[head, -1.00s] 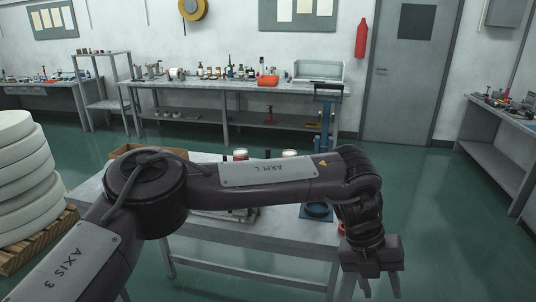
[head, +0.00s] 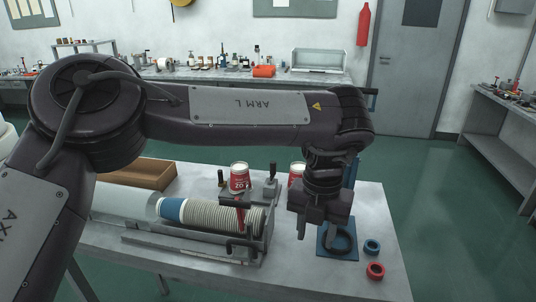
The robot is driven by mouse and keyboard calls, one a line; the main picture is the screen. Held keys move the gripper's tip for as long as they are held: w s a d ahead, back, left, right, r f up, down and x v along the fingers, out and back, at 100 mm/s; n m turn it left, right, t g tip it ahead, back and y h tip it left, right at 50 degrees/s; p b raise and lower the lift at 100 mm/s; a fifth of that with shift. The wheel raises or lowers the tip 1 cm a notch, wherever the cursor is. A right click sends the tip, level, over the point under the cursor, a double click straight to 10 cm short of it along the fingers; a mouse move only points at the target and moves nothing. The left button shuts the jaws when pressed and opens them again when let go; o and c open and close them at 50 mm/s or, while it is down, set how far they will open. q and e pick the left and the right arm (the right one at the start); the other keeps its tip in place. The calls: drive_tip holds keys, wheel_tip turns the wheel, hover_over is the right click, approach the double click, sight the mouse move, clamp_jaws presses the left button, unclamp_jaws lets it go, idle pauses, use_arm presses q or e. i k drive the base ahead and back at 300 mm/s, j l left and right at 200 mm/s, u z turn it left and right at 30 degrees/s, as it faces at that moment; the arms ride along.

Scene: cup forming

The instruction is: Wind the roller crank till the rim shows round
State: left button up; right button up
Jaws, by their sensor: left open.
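A forming machine (head: 195,245) lies along the workbench, with a pale cylinder (head: 125,203), a blue section (head: 172,209) and a ribbed stack (head: 215,218) of rims. A red bracket-like part (head: 235,200) stands at the stack. A grey upright with a dark knob (head: 270,180) stands at the machine's right end; I cannot tell whether it is the crank. A red and white cup (head: 239,178) stands behind the machine. Its rim is too small to judge. My left gripper (head: 318,230) is open, pointing down, empty, right of the machine. My right gripper is out of view.
A second red and white cup (head: 296,172) is partly hidden by my left arm. A brown open box (head: 140,173) stands at back left.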

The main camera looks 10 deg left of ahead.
sight(273, 163)
drive_tip(key=i+j, duration=0.35)
drive_tip(key=i, duration=0.25)
drive_tip(key=i+j, duration=0.4)
drive_tip(key=i, duration=0.15)
